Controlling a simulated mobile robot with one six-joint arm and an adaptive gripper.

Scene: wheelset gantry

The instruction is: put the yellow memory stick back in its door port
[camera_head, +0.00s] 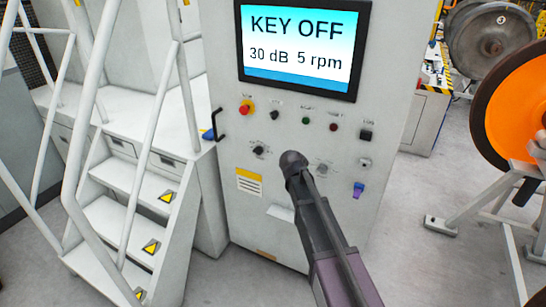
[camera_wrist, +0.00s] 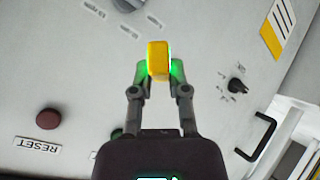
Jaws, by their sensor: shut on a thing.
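The yellow memory stick (camera_wrist: 158,58) is between the fingertips of my gripper (camera_wrist: 158,72) in the wrist view. The fingers are shut on its sides, and its far end points at the pale cabinet door. I cannot tell whether it touches the door. In the head view, my dark arm (camera_head: 325,235) reaches up to the door in front of the control panel (camera_head: 225,150). The fingertips and stick are hidden there. I cannot make out the door port in either view.
The door has a screen reading KEY OFF (camera_head: 302,45), several knobs and buttons, and a blue-purple item (camera_head: 358,189). A black handle (camera_head: 217,125) juts from its left edge. White steps with rails (camera_head: 120,205) stand left; an orange wheel (camera_head: 515,105) stands right.

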